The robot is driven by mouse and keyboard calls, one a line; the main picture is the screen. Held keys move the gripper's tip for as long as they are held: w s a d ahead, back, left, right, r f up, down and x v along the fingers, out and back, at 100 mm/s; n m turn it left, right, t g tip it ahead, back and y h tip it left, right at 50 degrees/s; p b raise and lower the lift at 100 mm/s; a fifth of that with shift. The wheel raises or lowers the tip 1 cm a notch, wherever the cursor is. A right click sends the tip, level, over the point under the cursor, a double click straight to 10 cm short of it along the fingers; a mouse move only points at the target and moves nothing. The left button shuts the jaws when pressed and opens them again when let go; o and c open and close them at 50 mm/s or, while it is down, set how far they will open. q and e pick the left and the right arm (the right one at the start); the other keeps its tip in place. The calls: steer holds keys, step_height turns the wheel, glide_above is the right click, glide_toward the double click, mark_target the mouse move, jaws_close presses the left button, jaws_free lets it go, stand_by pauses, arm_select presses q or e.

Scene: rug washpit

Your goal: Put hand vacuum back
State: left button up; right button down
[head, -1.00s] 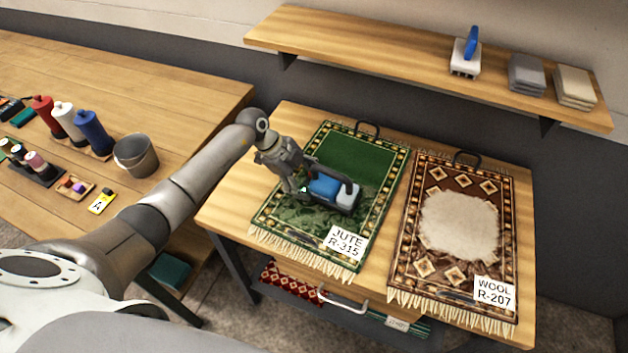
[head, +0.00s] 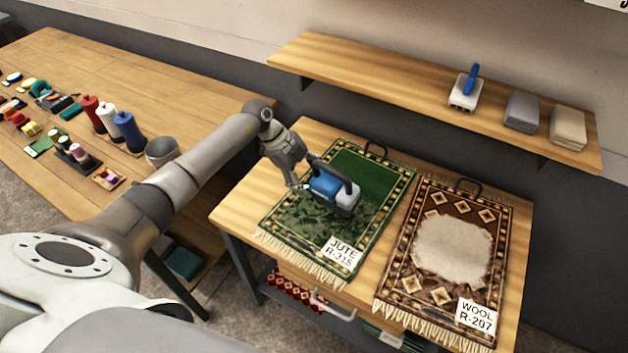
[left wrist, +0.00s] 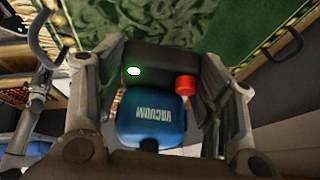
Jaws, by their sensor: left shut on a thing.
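The hand vacuum (head: 324,187) has a blue and pale grey body and a dark handle. My left gripper (head: 305,183) is shut on it over the green JUTE R-315 rug (head: 358,163). The vacuum appears slightly raised above the rug, though the gap is hard to judge. In the left wrist view, the blue part lettered VACUUM (left wrist: 150,122), a black part with a green-white light and a red knob (left wrist: 185,84) show between my fingers. My right gripper is not in view. No marked place for the vacuum can be made out.
The brown WOOL R-207 rug (head: 412,290) lies to the right. A wall shelf (head: 400,78) holds a blue-handled brush (head: 466,92) and folded cloths (head: 522,112), with its left half bare.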

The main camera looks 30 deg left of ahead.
arm_select(q)
steer(key=shift+a, duration=0.2)
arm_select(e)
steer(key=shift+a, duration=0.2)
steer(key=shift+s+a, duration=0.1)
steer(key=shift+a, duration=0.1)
arm_select(q)
steer(key=shift+d, duration=0.2)
